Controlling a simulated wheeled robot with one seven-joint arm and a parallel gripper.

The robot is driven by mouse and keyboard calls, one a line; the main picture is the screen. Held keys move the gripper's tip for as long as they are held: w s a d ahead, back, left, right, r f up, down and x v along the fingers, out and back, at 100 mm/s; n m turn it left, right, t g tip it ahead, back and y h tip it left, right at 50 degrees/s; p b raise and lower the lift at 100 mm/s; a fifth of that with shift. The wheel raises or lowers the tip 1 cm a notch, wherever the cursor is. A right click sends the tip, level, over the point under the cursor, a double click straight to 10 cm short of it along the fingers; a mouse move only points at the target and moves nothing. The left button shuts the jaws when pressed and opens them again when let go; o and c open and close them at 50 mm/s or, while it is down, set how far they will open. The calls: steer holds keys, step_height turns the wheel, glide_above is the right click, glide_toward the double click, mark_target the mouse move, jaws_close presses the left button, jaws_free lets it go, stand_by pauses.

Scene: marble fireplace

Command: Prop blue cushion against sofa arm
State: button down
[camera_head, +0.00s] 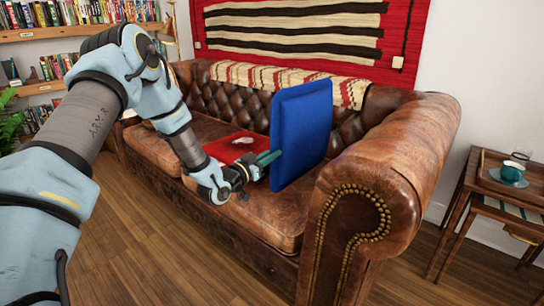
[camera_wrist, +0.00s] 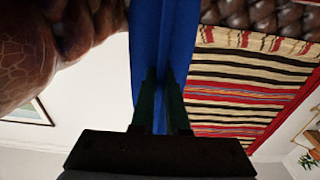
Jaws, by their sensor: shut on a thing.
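The blue cushion (camera_head: 302,132) stands upright on the seat of the brown leather sofa (camera_head: 270,215), near its right arm (camera_head: 380,190). My gripper (camera_head: 268,158) is shut on the cushion's left side edge in the head view. In the wrist view the two dark green fingers of my gripper (camera_wrist: 162,105) close on the blue cushion (camera_wrist: 165,35), which runs up out of the picture. The sofa arm (camera_wrist: 50,45) shows at the left there. Whether the cushion touches the sofa arm or the backrest, I cannot tell.
A red cushion or cloth (camera_head: 228,148) with a pale mark lies on the seat left of my gripper. A striped throw (camera_head: 290,82) hangs over the backrest. A side table (camera_head: 480,190) with a teal cup and saucer (camera_head: 510,172) stands right of the sofa.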

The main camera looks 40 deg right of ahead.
steer(key=shift+a+b, duration=0.1)
steer(key=shift+b, duration=0.45)
steer(key=s+d+f+m+b, duration=0.2)
steer(key=s+f+b, duration=0.4)
steer(key=s, duration=0.3)
steer(key=shift+s+d+f+m+b, duration=0.25)
steer(key=shift+f+m+b, duration=0.05)
steer(key=shift+m, duration=0.3)
steer(key=shift+f+b, duration=0.7)
steer(key=shift+s+d, duration=0.2)
steer(key=shift+s, duration=0.55)
stand_by(0.3)
steer(key=c, duration=0.8)
jaws_free()
steer(key=shift+c, duration=0.2)
